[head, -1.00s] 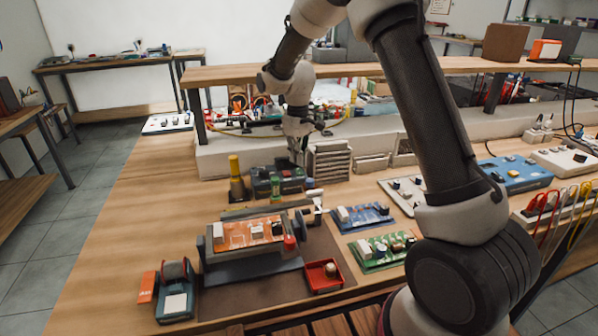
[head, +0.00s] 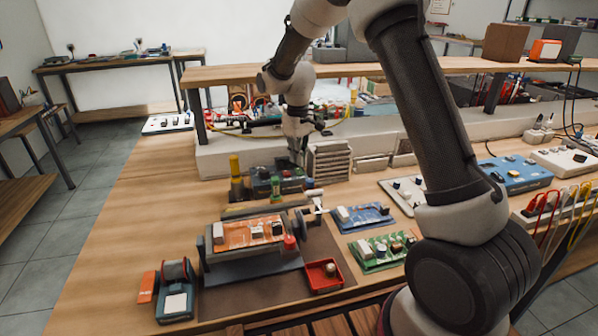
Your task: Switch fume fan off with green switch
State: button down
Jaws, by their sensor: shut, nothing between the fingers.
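My gripper (head: 297,161) points down at the back of the bench, its fingers shut with nothing between them. Its tip is close to the back right of a low dark teal box (head: 262,187) with small coloured parts on top. A small green part (head: 276,186) stands at the front of this box; I cannot tell whether it is the green switch or what position it is in. Whether the fingertips touch the box is too small to tell. No part is clearly recognisable as the fume fan.
A yellow-topped post (head: 235,168) stands left of the box. A grey slatted stack (head: 329,162) stands close right of my gripper. In front are an orange board (head: 249,232) in a holder, a blue board (head: 364,216), a green board (head: 382,250) and a red tray (head: 324,276).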

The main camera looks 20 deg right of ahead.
aim_at(298, 169)
jog(key=shift+f, duration=1.15)
dwell(0.6)
jog(key=shift+r, duration=3.5)
jog(key=s+d+r+m+t, duration=0.1)
jog(key=s+d+r, duration=0.3)
jog(key=s, duration=0.8)
jog(key=s+d+r+m+t, duration=0.2)
jog(key=s+d+r, duration=0.3)
jog(key=s, duration=0.7)
jog(key=s+d+r+m+t, duration=0.1)
jog(key=s+d+r+m, duration=0.2)
jog(key=s, duration=0.9)
jog(key=shift+d+r, duration=1.2)
jog(key=shift+d, duration=0.2)
